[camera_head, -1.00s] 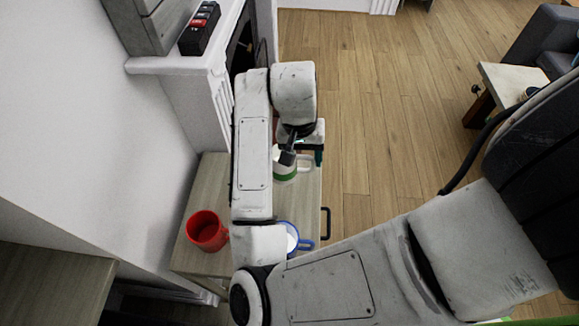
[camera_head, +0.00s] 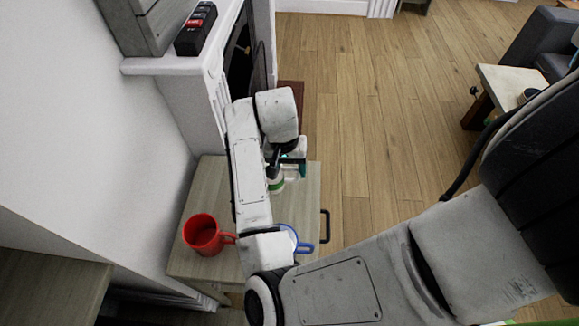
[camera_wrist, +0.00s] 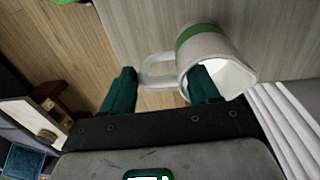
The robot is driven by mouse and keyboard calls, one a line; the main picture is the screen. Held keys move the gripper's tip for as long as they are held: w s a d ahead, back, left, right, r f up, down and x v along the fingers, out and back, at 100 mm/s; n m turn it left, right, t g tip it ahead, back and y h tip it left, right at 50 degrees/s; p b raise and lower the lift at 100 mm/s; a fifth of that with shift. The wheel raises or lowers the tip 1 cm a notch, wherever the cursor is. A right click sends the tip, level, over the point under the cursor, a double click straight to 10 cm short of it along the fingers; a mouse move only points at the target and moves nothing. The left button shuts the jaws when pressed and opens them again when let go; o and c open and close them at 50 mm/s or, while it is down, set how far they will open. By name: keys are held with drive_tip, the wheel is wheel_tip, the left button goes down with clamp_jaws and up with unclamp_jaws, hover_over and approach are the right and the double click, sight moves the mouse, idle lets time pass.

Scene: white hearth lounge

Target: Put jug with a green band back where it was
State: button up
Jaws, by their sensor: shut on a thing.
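The white jug with a green band (camera_head: 276,187) is partly hidden behind my arm in the head view, over the pale wooden cabinet top (camera_head: 215,180). In the wrist view the jug (camera_wrist: 208,44) shows its open mouth, with its handle on the left side. My gripper (camera_wrist: 160,88) has dark green fingers, one left of the handle and one overlapping the jug's mouth. It is shut on the jug at its handle side. In the head view my gripper (camera_head: 288,166) is at the cabinet's far right part. I cannot tell whether the jug touches the surface.
A red mug (camera_head: 203,236) stands at the cabinet's left front. A mug with a blue handle (camera_head: 304,247) is near the right front edge, partly covered by my arm. A white fireplace mantel (camera_head: 180,64) rises behind.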

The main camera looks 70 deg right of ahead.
drive_tip(key=shift+f, duration=0.2)
drive_tip(key=o, duration=1.5)
drive_tip(key=shift+r, duration=0.1)
drive_tip(key=shift+c, duration=0.2)
wheel_tip(320, 180, up, 12)
drive_tip(key=w+p, duration=0.1)
drive_tip(key=p, duration=0.1)
drive_tip(key=shift+a+r, duration=0.15)
drive_tip(key=shift+a, duration=0.05)
drive_tip(key=shift+w, duration=0.1)
